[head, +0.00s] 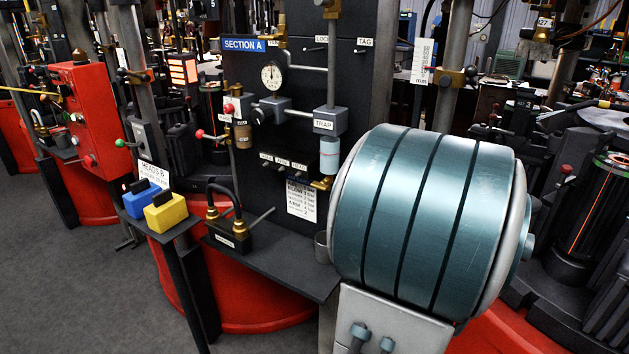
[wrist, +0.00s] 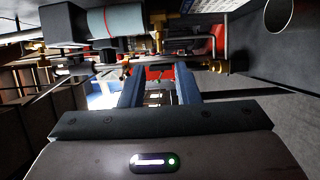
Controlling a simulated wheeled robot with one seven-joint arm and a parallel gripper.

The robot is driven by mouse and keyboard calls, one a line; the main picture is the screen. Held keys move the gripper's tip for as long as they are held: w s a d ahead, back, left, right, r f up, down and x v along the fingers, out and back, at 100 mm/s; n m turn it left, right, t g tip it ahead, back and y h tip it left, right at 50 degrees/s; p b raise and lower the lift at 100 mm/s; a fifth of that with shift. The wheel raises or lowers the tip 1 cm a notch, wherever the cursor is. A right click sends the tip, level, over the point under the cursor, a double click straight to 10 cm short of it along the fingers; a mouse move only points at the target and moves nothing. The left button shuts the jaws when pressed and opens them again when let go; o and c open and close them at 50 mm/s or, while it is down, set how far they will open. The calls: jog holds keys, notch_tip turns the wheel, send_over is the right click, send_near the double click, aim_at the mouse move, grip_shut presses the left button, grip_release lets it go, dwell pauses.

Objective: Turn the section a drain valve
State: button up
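The section A board (head: 245,44) stands at the centre of the head view. A grey box labelled TRAP (head: 325,126) is on it, with a pale blue bowl (head: 329,155) below. A brass fitting, apparently the drain valve (head: 322,184), sits under the bowl, partly hidden by my arm's large teal link. In the wrist view the bowl (wrist: 118,21) lies sideways at the upper left, with the brass fitting (wrist: 158,22) at its end. My gripper (wrist: 158,78) is open, with nothing seen between its fingers. The brass fitting appears beyond the fingertips, apart from them. The gripper is hidden in the head view.
A grey shelf (head: 275,262) juts out below the board. It carries a black padlock-like block (head: 229,232) and a grey cup (head: 321,247), which also shows in the wrist view (wrist: 279,15). Blue and yellow blocks (head: 165,212) stand at left. Carpet floor is clear at lower left.

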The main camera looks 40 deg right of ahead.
aim_at(314, 182)
jog(key=w, duration=1.2)
grip_shut()
